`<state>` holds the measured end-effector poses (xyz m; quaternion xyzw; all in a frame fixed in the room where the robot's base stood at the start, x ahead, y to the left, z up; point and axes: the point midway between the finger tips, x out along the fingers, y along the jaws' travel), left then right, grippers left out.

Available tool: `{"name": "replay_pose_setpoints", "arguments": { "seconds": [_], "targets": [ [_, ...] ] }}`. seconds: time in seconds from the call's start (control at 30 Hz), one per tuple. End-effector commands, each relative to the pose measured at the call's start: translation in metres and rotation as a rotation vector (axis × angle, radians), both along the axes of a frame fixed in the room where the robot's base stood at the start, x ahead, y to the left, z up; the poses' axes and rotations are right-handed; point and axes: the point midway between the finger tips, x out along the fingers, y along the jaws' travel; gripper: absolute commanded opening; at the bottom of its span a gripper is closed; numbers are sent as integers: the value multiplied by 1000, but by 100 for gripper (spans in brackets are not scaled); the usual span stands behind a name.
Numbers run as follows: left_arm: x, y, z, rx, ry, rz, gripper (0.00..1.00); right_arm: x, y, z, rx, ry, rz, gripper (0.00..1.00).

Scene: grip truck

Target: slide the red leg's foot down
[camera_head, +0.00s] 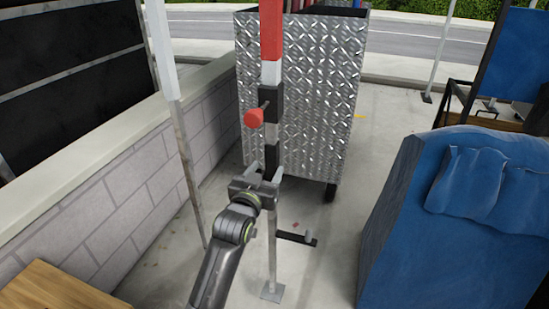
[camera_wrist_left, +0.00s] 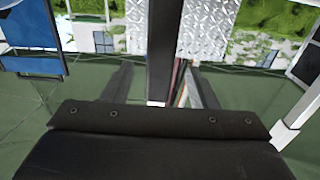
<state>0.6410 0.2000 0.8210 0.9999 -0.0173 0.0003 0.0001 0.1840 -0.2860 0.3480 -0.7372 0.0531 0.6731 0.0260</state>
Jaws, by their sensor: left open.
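The red leg (camera_head: 271,30) stands upright in the middle of the head view, with a white band, a dark clamp (camera_head: 270,103) and a red knob (camera_head: 253,118) on its left side. Below the clamp it turns grey and dark. Its thin grey lower part (camera_head: 272,240) ends in a small square foot (camera_head: 271,291) on the floor. My left gripper (camera_head: 258,178) is at the dark section below the clamp. In the left wrist view, the dark post (camera_wrist_left: 163,45) stands between the two spread fingers of my left gripper (camera_wrist_left: 160,72). Contact cannot be told. My right gripper is out of view.
A diamond-plate metal box (camera_head: 318,90) on wheels stands just behind the leg. A block wall (camera_head: 130,190) and a white-and-grey pole (camera_head: 178,120) are at left. A blue covered object (camera_head: 440,230) fills the right. A dark bar (camera_head: 296,239) sits low beside the leg.

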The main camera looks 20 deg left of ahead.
Motion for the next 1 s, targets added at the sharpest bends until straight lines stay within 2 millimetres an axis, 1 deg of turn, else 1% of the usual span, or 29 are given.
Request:
{"name": "replay_pose_setpoints", "arguments": {
  "seconds": [0.03,0.2,0.4,0.6,0.87,1.0],
  "targets": [
    [10,-1,0,3,0,-1,53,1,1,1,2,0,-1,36],
    [40,-1,-1,2,0,0,53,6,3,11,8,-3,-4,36],
    [63,-2,-1,2,1,0,53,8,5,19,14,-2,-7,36],
    [73,-2,0,0,1,0,53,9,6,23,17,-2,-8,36],
    [73,-2,0,0,1,0,53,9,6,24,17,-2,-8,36],
    [73,-2,0,0,1,0,36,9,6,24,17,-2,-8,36]
  ]
}}
